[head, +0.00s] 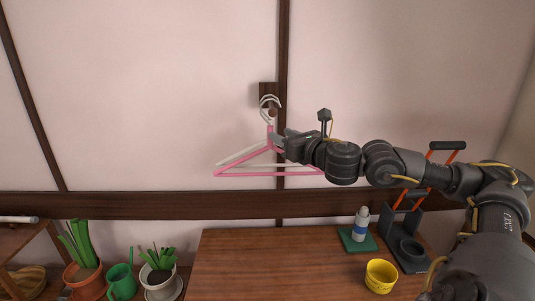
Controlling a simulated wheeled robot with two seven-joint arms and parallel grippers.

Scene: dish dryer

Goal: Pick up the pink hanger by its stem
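The pink hanger (243,174) hangs on the wall from a dark wooden peg mount (266,89). A white hanger (239,156) hangs behind it, partly covered by it. My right gripper (276,138) comes in from the right, with its fingertips at the pink hanger's stem, just below the hook. The fingers and the stem overlap in this view, so I cannot tell whether they are shut on it. The gripper and wrist hide part of the hangers' right side. My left gripper is not in view.
A wooden table (270,265) stands below. On it are a bottle (361,222) on a green mat, a yellow cup (380,276) and a dark rack with orange handles (405,228). Potted plants (82,250) and a green watering can (121,280) stand at the lower left.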

